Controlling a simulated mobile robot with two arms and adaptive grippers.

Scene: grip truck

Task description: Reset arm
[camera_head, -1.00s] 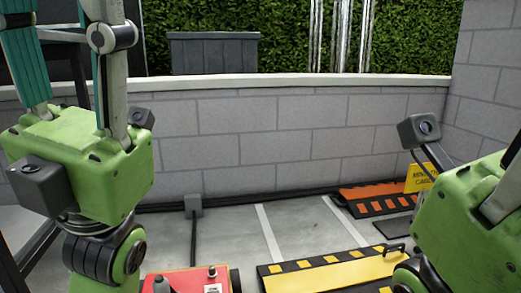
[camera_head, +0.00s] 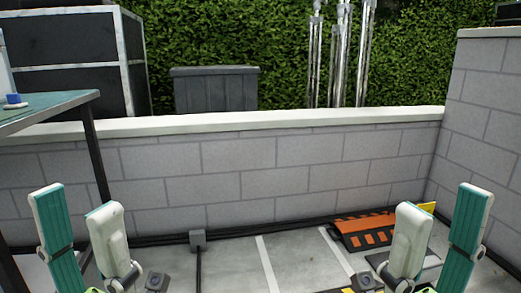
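My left gripper (camera_head: 75,200) is at the lower left, its white and teal fingers pointing up with a clear gap between them. My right gripper (camera_head: 444,197) is at the lower right, also with its fingers up and apart. Nothing is seen between the fingers of either gripper. Most of both arms is below the picture's bottom edge.
A green-topped table (camera_head: 50,104) with a blue item (camera_head: 13,100) stands at left. A low block wall (camera_head: 240,160) runs across. An orange and black ramp (camera_head: 375,228) lies at its foot, right of centre. A grey box (camera_head: 197,240) is by the wall. Floor between the grippers looks mostly clear.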

